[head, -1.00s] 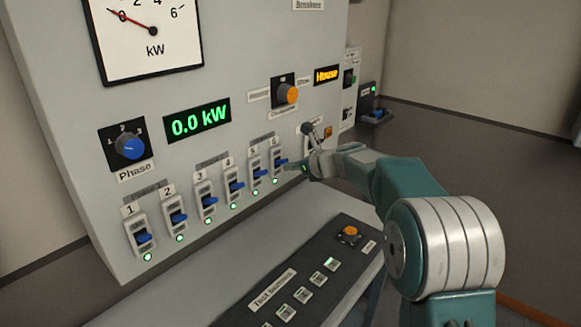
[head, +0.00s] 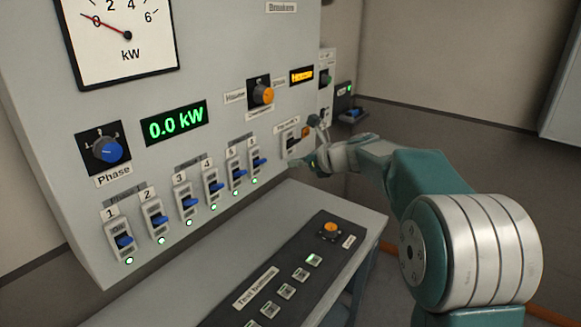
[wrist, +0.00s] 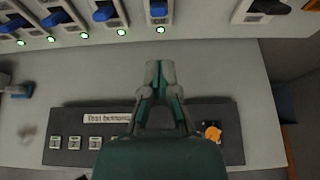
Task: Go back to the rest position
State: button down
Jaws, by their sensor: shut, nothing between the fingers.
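My gripper (head: 299,164) is in front of the panel (head: 215,60), to the right of breaker 6 (head: 257,163), with a visible gap between them. In the wrist view my gripper (wrist: 160,70) has its two fingertips together and empty, over the grey ledge. Breaker 1 (head: 122,241) through breaker 6 stand in a row with blue levers and lit green lamps. The power display (head: 174,123) reads 0.0 kW.
A black strip of test buttons (head: 285,291) with an orange knob (head: 331,227) lies on the ledge (head: 228,245) below the breakers. A blue phase knob (head: 108,150) and an orange selector (head: 263,95) are on the panel. Floor is open at right.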

jog(key=s+d+r+n+g+h, duration=0.1)
jog(key=s+d+n+g+h, duration=0.2)
jog(key=s+n, duration=1.3)
jog(key=s+d+f+n+h, duration=0.2)
jog(key=s+d+n, duration=0.1)
jog(key=s, duration=0.5)
jog(key=s+d+f+n+h, duration=0.2)
jog(key=s+d+n, duration=0.1)
jog(key=s, duration=0.5)
jog(key=s+d+f+n+h, duration=0.3)
jog(key=s, duration=0.6)
jog(key=shift+n+t, duration=0.3)
